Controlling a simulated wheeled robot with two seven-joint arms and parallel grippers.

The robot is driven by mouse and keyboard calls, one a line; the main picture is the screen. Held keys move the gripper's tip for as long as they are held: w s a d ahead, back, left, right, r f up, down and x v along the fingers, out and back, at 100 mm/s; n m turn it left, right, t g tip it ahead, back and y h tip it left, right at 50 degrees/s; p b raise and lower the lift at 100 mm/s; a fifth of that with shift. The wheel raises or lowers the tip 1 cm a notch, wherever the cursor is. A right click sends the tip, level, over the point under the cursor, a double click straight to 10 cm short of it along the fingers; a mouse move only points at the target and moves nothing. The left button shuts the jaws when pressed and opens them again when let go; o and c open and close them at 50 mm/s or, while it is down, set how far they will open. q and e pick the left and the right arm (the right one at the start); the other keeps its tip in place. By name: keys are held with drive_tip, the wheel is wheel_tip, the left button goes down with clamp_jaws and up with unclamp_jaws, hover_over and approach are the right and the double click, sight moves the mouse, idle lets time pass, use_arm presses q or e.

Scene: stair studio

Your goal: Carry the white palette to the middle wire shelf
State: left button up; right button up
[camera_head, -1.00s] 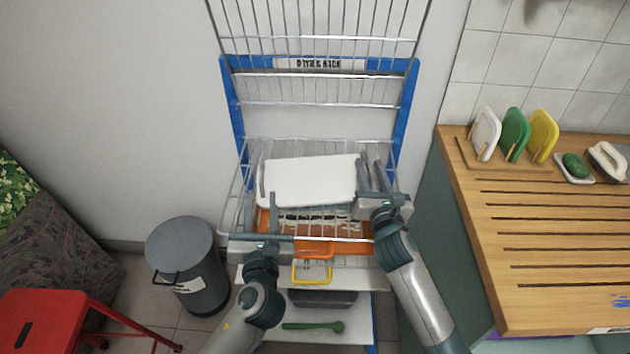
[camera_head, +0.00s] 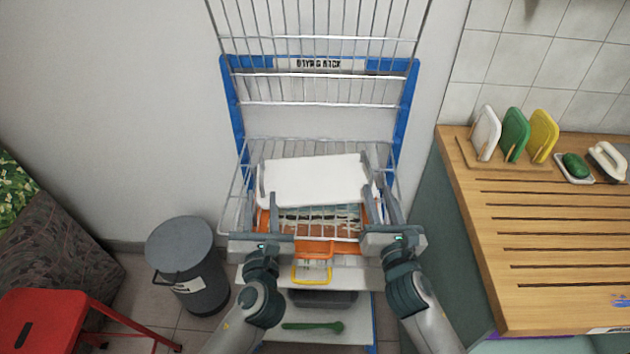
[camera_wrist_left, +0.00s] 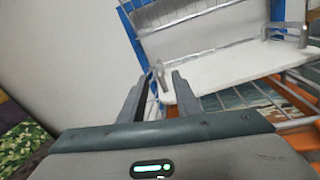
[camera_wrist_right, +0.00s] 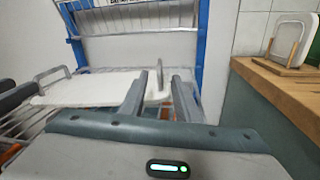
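The white palette (camera_head: 315,180) is a flat white board lying over the middle wire shelf (camera_head: 290,150), with a grey handle at each short end. It also shows in the left wrist view (camera_wrist_left: 235,72) and the right wrist view (camera_wrist_right: 85,90). My left gripper (camera_head: 267,208) is at its left end, with the fingers apart and the handle seen between their tips. My right gripper (camera_head: 378,178) is at its right end, also with fingers apart around the line of the handle. I cannot tell whether any finger touches. The palette's underside is hidden.
The blue drying rack (camera_head: 232,115) has more wire shelves above. Orange and yellow-handled items (camera_head: 312,273) sit below. A grey bin (camera_head: 185,250) and red stool (camera_head: 45,320) stand left. A wooden counter (camera_head: 550,230) with upright boards is on the right.

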drive_tip(key=shift+s+d, duration=0.2)
drive_tip(key=shift+s, duration=1.25)
use_arm(q)
drive_tip(key=shift+f, duration=0.1)
use_arm(e)
drive_tip(key=shift+f, duration=0.1)
